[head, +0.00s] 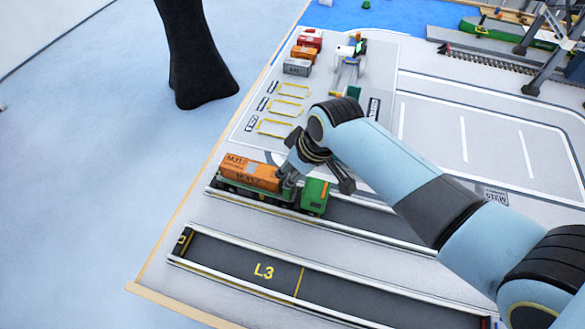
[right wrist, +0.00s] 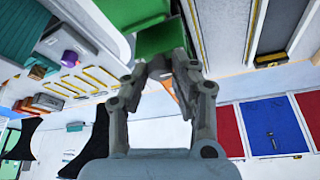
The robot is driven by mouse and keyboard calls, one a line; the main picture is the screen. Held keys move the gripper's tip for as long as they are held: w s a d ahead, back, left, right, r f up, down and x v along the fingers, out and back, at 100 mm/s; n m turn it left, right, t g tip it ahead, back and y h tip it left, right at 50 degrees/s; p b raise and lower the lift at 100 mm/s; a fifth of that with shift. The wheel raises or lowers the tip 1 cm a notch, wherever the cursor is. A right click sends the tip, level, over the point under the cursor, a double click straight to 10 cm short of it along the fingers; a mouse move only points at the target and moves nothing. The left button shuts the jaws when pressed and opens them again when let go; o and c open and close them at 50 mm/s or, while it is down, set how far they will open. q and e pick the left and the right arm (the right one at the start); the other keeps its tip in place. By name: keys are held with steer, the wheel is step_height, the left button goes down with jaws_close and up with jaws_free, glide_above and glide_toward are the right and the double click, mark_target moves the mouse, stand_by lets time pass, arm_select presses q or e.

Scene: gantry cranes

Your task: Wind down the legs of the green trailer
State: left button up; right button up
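The green trailer (head: 255,193) stands in a lane near the left edge of the board, joined to or right behind a green cab (head: 315,196). An orange container marked M317 (head: 252,172) lies on it. The trailer's legs are too small or hidden to make out. My right gripper (head: 318,178) is over the front of the trailer and the cab, its fingers spread apart. My left gripper is not in view.
A lane marked L3 (head: 264,272) with low rails lies empty in front. Several small containers (head: 305,53) and a white vehicle (head: 346,68) stand farther back. Yellow-outlined bays (head: 284,106) are empty. A crane leg (head: 545,60) stands at the far right.

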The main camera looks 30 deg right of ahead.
jaws_close()
steer(key=shift+r+m+p, duration=0.1)
steer(key=shift+m+p, duration=0.2)
steer(key=shift+p, duration=0.45)
steer(key=o, duration=0.8)
jaws_free()
steer(key=v, duration=1.1)
steer(key=shift+s+a+r, duration=0.15)
steer(key=shift+s+r, duration=0.1)
steer(key=shift+r, duration=0.1)
